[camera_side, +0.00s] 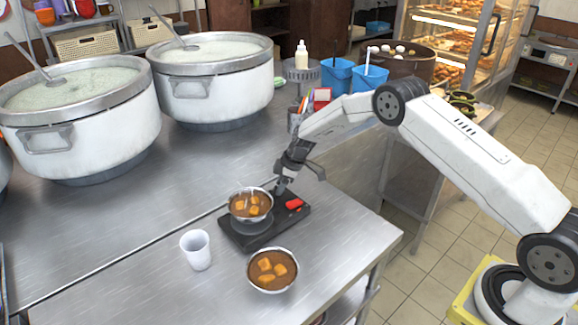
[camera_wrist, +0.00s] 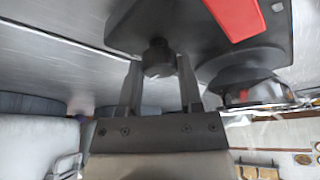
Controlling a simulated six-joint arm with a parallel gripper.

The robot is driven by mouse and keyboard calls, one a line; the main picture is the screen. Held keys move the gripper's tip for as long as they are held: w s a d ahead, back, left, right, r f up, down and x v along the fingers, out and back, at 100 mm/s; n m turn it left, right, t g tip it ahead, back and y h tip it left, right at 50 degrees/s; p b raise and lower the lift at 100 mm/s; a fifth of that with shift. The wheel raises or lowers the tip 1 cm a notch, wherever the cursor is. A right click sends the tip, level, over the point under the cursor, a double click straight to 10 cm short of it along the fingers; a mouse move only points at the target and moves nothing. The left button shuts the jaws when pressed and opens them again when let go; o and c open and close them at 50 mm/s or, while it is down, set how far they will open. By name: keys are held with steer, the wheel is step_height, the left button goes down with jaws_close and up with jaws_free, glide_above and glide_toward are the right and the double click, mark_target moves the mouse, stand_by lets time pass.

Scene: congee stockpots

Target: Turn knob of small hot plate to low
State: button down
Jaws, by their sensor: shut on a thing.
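The small hot plate (camera_side: 240,238) is a dark slab on the steel table, with a red patch (camera_side: 294,203) on its top. A metal bowl of brown stew with orange chunks (camera_side: 250,204) stands on its burner. My gripper (camera_wrist: 160,72) reaches down at the hot plate's far edge. In the wrist view its two fingers are shut around the black knob (camera_wrist: 158,57), which sits at the plate's edge. In the side view my gripper (camera_side: 281,187) hides the knob. The knob's setting cannot be read.
A second stew bowl (camera_side: 272,270) and a white cup (camera_side: 197,249) stand on the table in front of the plate. Two big congee pots (camera_side: 215,100) stand at the back left. Blue containers (camera_side: 337,76) are behind my arm. The table's right edge (camera_side: 385,240) is close to the plate.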

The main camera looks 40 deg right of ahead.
mark_target(291, 195)
steer(key=shift+m, duration=0.6)
steer(key=shift+t, duration=0.3)
steer(key=shift+c, duration=1.2)
jaws_free()
steer(key=shift+r, duration=0.15)
steer(key=v, duration=0.7)
steer(key=shift+r, duration=0.25)
steer(key=shift+s, duration=0.15)
